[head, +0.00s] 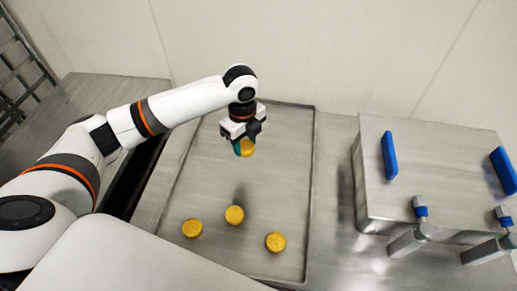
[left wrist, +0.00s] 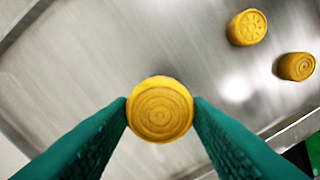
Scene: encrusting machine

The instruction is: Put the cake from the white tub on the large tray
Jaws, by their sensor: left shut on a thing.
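My left gripper (head: 244,149) is shut on a round yellow cake (head: 248,148) above the far half of the large tray (head: 205,160). In the left wrist view the held cake (left wrist: 160,109) sits between the two green fingertips, with a pattern of rings on its top. Three other yellow cakes lie on the near part of the tray: one at left (head: 192,228), one in the middle (head: 234,215) and one at right (head: 275,242). Two cakes also show in the left wrist view (left wrist: 247,27) (left wrist: 297,66). The white tub is not recognisable in either view. My right gripper is not in view.
A metal machine (head: 430,170) with blue handles and pipe fittings stands to the right of the tray. A pale wall (head: 300,50) rises behind. A metal surface (head: 95,95) lies at the left, with a dark gap beside it. The tray's middle is clear.

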